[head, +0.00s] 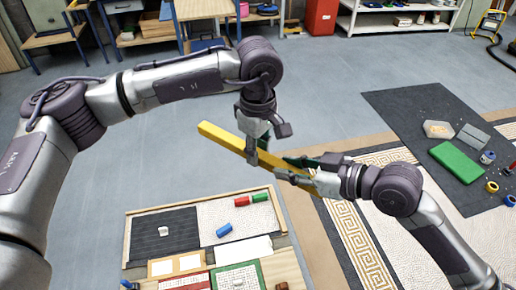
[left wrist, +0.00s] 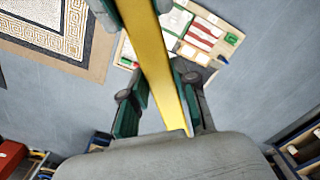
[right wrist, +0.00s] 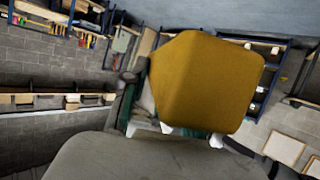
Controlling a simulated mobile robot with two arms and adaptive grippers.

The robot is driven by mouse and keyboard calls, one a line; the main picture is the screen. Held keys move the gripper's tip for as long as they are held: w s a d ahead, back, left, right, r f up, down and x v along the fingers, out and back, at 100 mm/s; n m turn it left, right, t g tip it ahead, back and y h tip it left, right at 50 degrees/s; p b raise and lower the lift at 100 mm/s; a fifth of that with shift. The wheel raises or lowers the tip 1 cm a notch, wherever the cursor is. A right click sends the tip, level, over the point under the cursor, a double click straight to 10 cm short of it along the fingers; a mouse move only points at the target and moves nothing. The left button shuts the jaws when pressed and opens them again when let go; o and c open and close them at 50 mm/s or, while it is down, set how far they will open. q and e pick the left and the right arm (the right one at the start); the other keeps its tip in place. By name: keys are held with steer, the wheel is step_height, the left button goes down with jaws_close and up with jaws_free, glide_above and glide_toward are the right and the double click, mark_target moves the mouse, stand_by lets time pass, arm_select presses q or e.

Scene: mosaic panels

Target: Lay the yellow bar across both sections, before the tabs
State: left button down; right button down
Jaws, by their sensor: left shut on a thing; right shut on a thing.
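The long yellow bar (head: 223,138) is held in the air, tilted, its left end nearer the back. My left gripper (head: 258,147) is shut on it near its middle; in the left wrist view the bar (left wrist: 158,70) runs between the fingers (left wrist: 157,98). My right gripper (head: 298,172) is shut on the bar toward its right end; in the right wrist view the bar's blunt end (right wrist: 205,80) hides much of the fingers. A bordered mosaic section (head: 360,225) lies on the floor below right. Another patterned section (head: 508,130) shows at the right edge. I cannot make out the tabs.
A wooden tray (head: 128,235) with red, green and blue blocks lies below the bar. A dark mat (head: 410,105) at the right holds a green block (head: 456,160), tape rolls and other items. Bare grey floor lies behind. Shelves and a red cabinet (head: 321,16) stand at the back.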

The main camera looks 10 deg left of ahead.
steer(key=c, duration=0.8)
jaws_free()
steer(key=shift+s+a, duration=0.15)
